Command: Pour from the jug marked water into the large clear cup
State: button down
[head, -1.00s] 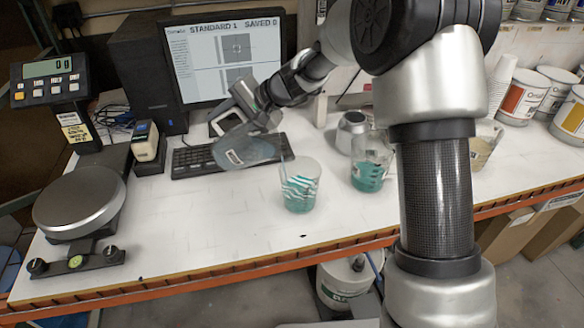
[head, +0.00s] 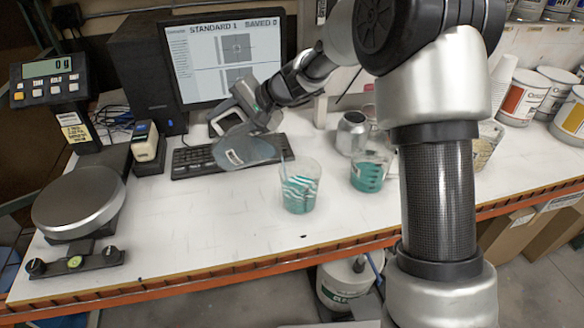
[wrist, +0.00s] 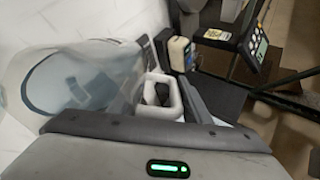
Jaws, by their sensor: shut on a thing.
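My gripper (head: 243,113) is shut on the handle of a clear jug (head: 242,150). The jug is held tilted above the table, its lower end just left of a clear cup (head: 301,184). In the wrist view the jug (wrist: 85,80) fills the left side, and its white handle (wrist: 160,97) lies between the fingers. The clear cup stands upright and shows teal and white bands; I cannot tell whether these are liquid or markings. I cannot make out the label on the jug or whether liquid is flowing.
A second clear vessel with teal in it (head: 368,174) stands right of the cup. A metal can (head: 351,133) is behind it. A keyboard (head: 195,161) lies behind the jug. A round scale (head: 78,202) stands at the left. The front middle table is clear.

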aim_at(223, 133)
jog(key=shift+r, duration=0.1)
jog(key=shift+a+r+p, duration=0.2)
jog(key=shift+r+p, duration=0.05)
jog(key=shift+p, duration=0.85)
jog(key=f+h+p, duration=0.1)
jog(key=f, duration=0.1)
jog(key=a+f+g+h+p, duration=0.1)
jog(key=f, duration=0.1)
jog(key=w+a+f+h+p, duration=0.1)
jog(key=f, duration=0.1)
jog(key=shift+p, duration=0.4)
jog(key=shift+w+a+f+g+h, duration=0.25)
jog(key=shift+a+f+g+h, duration=0.3)
jog(key=shift+f+h, duration=0.8)
jog(key=shift+w+a+f+g+h, duration=0.25)
jog(key=shift+a+f+g+h, duration=0.3)
jog(key=shift+f+h, duration=0.8)
jog(key=shift+w+a+f+g+h, duration=0.35)
jog(key=shift+a+f+h, duration=0.4)
jog(key=shift+f, duration=1.05)
jog(key=shift+s+d, duration=0.1)
notch_tip(223, 133, up, 5)
jog(key=shift+f, duration=0.1)
